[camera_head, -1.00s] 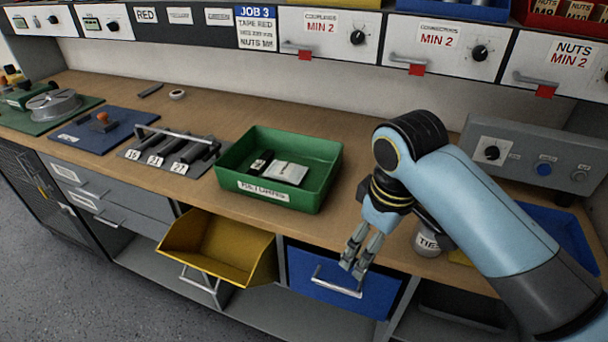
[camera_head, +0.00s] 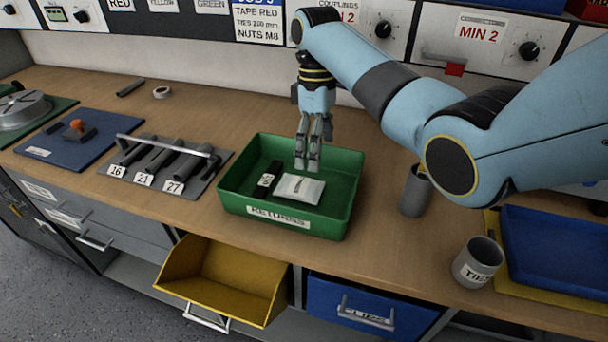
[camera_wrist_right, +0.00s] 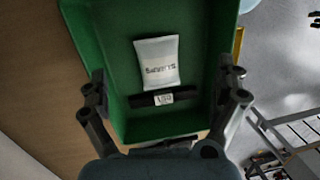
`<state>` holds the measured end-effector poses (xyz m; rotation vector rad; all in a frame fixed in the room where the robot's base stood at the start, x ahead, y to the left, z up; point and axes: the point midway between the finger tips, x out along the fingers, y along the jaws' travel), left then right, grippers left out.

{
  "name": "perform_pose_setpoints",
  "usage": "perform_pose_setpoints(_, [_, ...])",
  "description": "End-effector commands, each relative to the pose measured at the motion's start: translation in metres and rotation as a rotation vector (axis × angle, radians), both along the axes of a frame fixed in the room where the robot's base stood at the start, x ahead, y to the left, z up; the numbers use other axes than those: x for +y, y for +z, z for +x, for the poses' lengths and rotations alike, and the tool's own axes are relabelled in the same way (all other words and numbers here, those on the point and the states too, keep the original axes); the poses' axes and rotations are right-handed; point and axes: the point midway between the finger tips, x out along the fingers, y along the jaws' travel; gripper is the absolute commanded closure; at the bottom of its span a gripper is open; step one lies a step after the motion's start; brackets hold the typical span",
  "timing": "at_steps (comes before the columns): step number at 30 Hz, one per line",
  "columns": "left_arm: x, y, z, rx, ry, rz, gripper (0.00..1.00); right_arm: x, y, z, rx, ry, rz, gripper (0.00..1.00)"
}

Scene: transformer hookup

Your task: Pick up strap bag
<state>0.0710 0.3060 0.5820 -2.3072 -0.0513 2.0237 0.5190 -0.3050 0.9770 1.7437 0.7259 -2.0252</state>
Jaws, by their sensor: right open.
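The strap bag (camera_head: 301,190), a pale flat packet with dark print, lies in the green returns tray (camera_head: 262,217). It also shows in the right wrist view (camera_wrist_right: 157,62), lying flat on the tray floor. A black labelled item (camera_head: 267,178) lies beside it in the tray, and shows in the wrist view (camera_wrist_right: 165,98) nearer the gripper. My right gripper (camera_head: 307,166) points down over the tray, above the bag's far side. It is open and empty; in the wrist view its fingers (camera_wrist_right: 165,105) stand wide apart. My left gripper is not in view.
The green tray's walls surround the bag. Left of it is a rack of grey tools numbered 16, 21 and 27 (camera_head: 120,171). A yellow bin (camera_head: 235,265) hangs open below the edge. A cup labelled TIES (camera_head: 478,262) and a blue tray (camera_head: 560,250) stand at the right.

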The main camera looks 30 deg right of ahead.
Motion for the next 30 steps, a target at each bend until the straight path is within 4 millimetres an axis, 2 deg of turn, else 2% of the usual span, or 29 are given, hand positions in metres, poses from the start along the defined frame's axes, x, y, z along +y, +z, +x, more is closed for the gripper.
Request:
perform_pose_setpoints(2, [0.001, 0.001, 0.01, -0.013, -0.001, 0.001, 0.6, 0.0, -0.004, -0.001, 0.006, 0.003, 0.002, 0.02])
perform_pose_setpoints(4, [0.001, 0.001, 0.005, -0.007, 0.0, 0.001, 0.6, 0.001, -0.014, -0.002, 0.008, 0.004, 0.003, 0.02])
perform_pose_setpoints(9, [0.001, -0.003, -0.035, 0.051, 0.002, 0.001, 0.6, 0.002, -0.042, -0.007, 0.008, 0.004, 0.003, 0.02])
perform_pose_setpoints(12, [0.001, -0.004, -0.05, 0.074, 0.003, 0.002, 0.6, 0.002, -0.051, -0.009, 0.005, 0.003, 0.003, 0.02])
perform_pose_setpoints(14, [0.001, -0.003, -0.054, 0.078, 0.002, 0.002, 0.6, 0.002, -0.055, -0.009, 0.005, 0.003, 0.002, 0.02])
perform_pose_setpoints(17, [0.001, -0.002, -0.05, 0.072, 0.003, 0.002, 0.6, 0.001, -0.065, -0.012, 0.007, 0.002, 0.001, 0.02])
perform_pose_setpoints(24, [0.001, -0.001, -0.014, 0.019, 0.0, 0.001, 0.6, -0.002, -0.101, -0.018, 0.005, 0.004, 0.002, 0.02])
perform_pose_setpoints(30, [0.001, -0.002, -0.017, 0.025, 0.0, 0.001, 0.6, -0.001, -0.106, -0.019, 0.003, 0.004, 0.001, 0.02])
